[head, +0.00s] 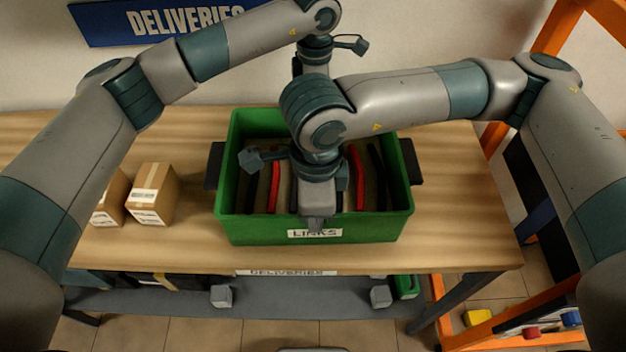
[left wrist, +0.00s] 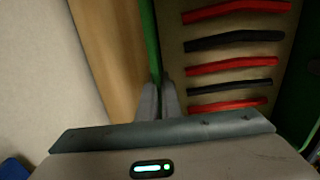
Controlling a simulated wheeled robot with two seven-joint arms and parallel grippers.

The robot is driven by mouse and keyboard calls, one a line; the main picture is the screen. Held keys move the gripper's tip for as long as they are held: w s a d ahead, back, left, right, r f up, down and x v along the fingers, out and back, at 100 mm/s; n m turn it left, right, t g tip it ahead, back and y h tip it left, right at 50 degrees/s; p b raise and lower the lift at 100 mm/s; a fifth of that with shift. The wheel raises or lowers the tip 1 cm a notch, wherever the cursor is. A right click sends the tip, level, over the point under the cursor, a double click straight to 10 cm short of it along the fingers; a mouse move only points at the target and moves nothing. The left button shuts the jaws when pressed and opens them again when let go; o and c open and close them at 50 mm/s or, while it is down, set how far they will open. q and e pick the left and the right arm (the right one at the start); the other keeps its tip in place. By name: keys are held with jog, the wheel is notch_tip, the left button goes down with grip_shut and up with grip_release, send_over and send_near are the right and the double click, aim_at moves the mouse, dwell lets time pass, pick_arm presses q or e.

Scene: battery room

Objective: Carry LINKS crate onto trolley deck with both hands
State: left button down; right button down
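The green LINKS crate (head: 262,232) sits on the wooden table, with a white label on its front wall and a dark handle at each end. Red and black strips stand in it. My right gripper (head: 317,222) is at the middle of the crate's front rim, with a finger outside the wall over the label; its grip is hidden. My left gripper is hidden behind the right arm in the head view. In the left wrist view its fingers (left wrist: 160,100) are close together on the crate's green rim (left wrist: 151,50). I cannot identify the trolley deck for certain.
Two cardboard boxes (head: 152,194) stand on the table (head: 455,225) left of the crate. An orange frame (head: 510,328) stands at the right, with small coloured items near its foot. A grey surface (head: 300,303) lies below the table's front edge. The table is clear right of the crate.

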pick_arm(q)
jog(key=shift+w+r, duration=0.1)
jog(key=shift+r, duration=0.1)
pick_arm(e)
jog(key=shift+w+r, duration=0.1)
jog(key=shift+r, duration=0.1)
dwell(0.6)
